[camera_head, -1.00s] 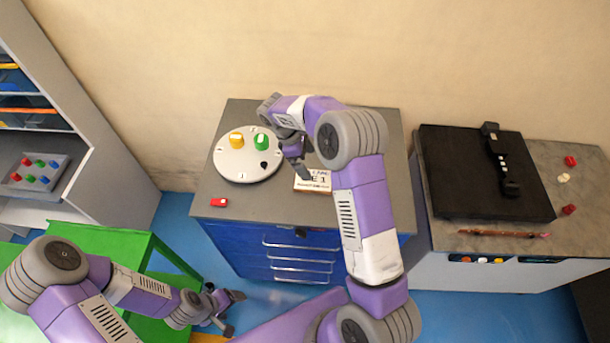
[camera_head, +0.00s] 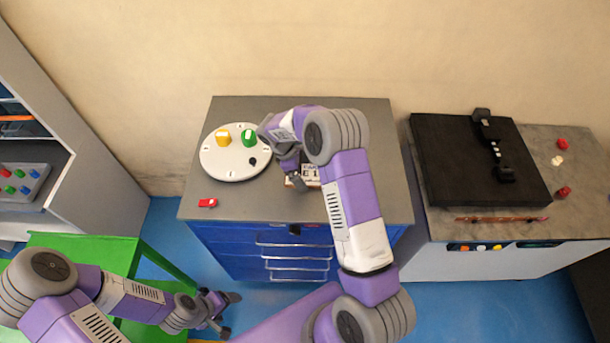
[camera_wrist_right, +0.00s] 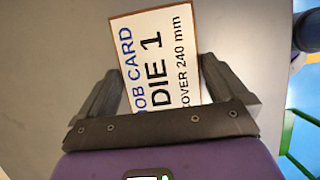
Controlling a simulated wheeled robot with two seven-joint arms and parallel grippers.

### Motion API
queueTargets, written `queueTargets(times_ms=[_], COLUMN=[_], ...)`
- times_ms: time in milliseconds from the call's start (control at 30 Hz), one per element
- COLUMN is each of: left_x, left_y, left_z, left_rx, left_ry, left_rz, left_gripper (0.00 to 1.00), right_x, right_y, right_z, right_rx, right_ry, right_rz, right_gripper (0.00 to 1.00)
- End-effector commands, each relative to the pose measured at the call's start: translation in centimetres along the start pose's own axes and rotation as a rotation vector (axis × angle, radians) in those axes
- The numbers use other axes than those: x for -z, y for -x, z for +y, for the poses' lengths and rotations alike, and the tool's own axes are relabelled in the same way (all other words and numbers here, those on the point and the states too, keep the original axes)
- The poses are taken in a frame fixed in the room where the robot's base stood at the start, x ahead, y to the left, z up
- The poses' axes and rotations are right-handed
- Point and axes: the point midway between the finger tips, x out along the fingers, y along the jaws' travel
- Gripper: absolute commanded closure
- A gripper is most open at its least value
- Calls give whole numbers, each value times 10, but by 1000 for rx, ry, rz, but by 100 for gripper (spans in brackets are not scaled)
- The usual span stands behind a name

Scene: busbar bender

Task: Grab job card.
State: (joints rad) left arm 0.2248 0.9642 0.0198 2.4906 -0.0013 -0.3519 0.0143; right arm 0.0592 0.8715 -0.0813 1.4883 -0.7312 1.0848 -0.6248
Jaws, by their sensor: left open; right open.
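The job card (camera_wrist_right: 160,55) is a white card with an orange-brown edge, printed "JOB CARD DIE 1" and a "COVER 240 mm" line. In the head view the card (camera_head: 310,173) lies on the grey cabinet top, partly hidden by my right arm. My right gripper (camera_head: 296,183) is over the card. In the right wrist view the open fingers of this gripper (camera_wrist_right: 158,75) stand on either side of the card's near part; whether they touch it I cannot tell. My left gripper (camera_head: 226,309) is open and empty, low by the green table.
A white round plate (camera_head: 228,170) with a yellow and a green knob lies left of the card. A red piece (camera_head: 207,202) is near the cabinet's front left. A black bender (camera_head: 450,185) stands on the right bench. A green table (camera_head: 100,247) is at lower left.

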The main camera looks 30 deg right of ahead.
Motion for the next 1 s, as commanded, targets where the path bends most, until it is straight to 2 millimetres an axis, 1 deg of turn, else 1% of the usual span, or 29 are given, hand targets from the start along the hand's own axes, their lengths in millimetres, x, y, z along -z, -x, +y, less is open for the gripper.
queueTargets(times_ms=[167,200,267,400,467,667,767,867,1000], left_x=[0,0,0,0,0,0,0,0,0], left_y=[0,0,0,0,0,0,0,0,0], left_z=[0,0,0,0,0,0,0,0,0], left_rx=[0,0,0,0,0,0,0,0,0], left_ry=[0,0,0,0,0,0,0,0,0], left_rz=[0,0,0,0,0,0,0,0,0], left_gripper=[23,23,23,23,23,23,23,23,23], right_x=[0,0,0,0,0,0,-2,-8,-19], right_y=[-1,-1,0,0,0,0,6,20,47], right_z=[0,0,0,0,0,0,1,1,1], right_rx=[0,0,0,0,0,-1,-3,-4,-5], right_ry=[0,0,0,0,0,0,0,0,-1], right_rz=[0,0,0,0,0,1,2,2,4], right_gripper=[0,2,11,32,40,40,40,40,40])
